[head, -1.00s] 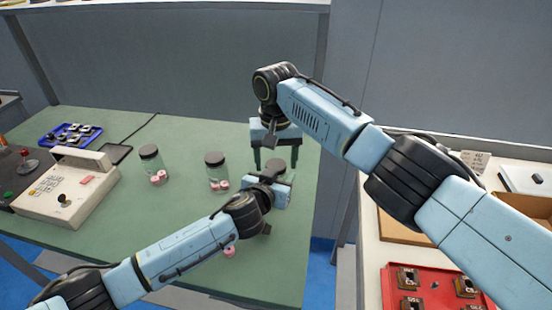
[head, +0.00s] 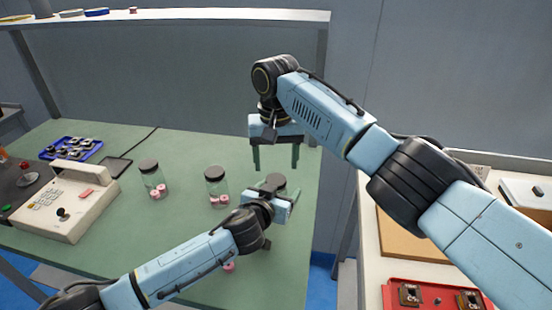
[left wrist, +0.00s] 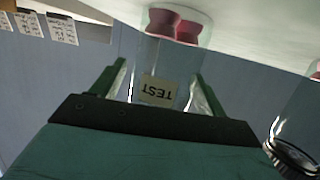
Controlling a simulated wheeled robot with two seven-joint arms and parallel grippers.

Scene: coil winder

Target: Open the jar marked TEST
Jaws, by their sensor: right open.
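The jar marked TEST (left wrist: 162,60) is clear glass with pink pieces inside; its label shows upside down between my left fingers in the left wrist view. In the head view its dark lid (head: 275,181) shows behind my left gripper (head: 270,200), which hides most of the body. My left gripper, also in the left wrist view (left wrist: 157,85), has a finger along each side of the glass and looks shut on it. My right gripper (head: 275,168) is open and empty, pointing down above the lid.
Two other dark-lidded jars with pink pieces stand to the left, one near (head: 217,188) and one farther off (head: 153,181). A pink piece (head: 229,267) lies by my left arm. A control box (head: 68,203) and blue tray (head: 72,149) are at left; a red tray (head: 436,296) at right.

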